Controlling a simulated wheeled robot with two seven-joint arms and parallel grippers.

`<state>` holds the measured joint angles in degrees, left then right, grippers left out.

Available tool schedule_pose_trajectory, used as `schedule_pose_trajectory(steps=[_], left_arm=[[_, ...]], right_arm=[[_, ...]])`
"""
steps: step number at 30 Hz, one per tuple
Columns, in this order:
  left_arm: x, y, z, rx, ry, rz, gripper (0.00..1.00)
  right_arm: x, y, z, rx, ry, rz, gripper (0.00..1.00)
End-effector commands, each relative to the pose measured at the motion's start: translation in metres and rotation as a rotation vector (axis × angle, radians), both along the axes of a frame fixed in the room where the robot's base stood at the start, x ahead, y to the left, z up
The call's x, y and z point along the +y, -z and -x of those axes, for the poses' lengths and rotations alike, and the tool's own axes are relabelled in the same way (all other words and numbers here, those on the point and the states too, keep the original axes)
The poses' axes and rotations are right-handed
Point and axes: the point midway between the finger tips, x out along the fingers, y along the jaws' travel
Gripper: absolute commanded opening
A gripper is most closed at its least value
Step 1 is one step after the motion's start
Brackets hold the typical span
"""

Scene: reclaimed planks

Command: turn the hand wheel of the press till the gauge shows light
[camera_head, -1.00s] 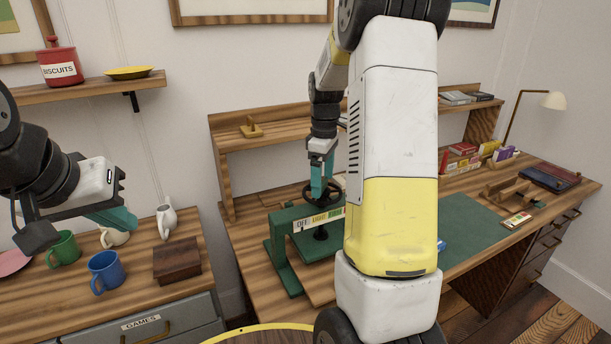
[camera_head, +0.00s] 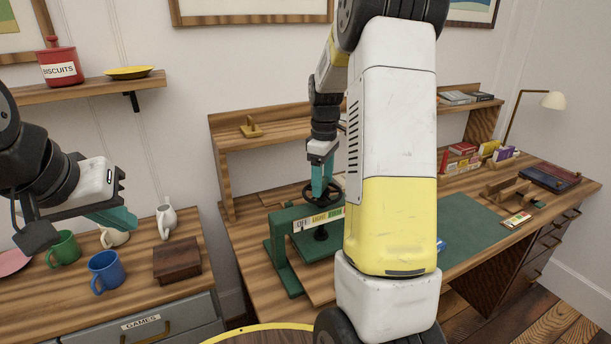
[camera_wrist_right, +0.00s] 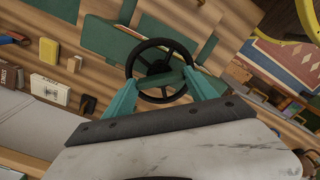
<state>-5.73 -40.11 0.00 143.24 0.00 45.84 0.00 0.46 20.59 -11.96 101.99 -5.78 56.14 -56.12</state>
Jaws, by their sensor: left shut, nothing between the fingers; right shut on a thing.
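The green press (camera_head: 279,250) stands on the wooden desk, left of my right arm. Its dark hand wheel (camera_head: 308,194) sits on top; in the right wrist view the spoked wheel (camera_wrist_right: 159,42) lies between my fingers. My right gripper (camera_head: 321,188) points down from above and is shut on the wheel; it also shows in the right wrist view (camera_wrist_right: 163,82). The gauge strip (camera_head: 320,219) on the press front has white "OFF", yellow "LIGHT" and green sections. Its pointer is too small to read. My left gripper (camera_head: 122,220) is shut and empty above the left cabinet.
A cream mug (camera_head: 112,238), blue mug (camera_head: 104,272), green mug (camera_head: 65,249), white jug (camera_head: 166,220) and wooden box (camera_head: 177,259) are near my left gripper. A green mat (camera_head: 465,228) lies right of my right arm, which hides part of the desk.

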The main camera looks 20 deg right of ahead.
Motion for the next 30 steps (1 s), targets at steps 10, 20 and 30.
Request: schedule_pose_trajectory(steps=[10,20,30], left_arm=[[0.0000,0.0000,0.0000,0.000,0.000,0.000,0.00],[0.0000,0.0000,0.0000,0.000,0.000,0.000,0.00],[0.0000,0.0000,0.0000,0.000,0.000,0.000,0.00]], right_arm=[[-0.0001,-0.0007,-0.0004,-0.001,0.242,0.000,0.25],[0.0003,-0.0009,-0.0007,-0.002,0.481,0.001,0.25],[0.0002,-0.0010,-0.0008,-0.003,0.614,0.000,0.25]])
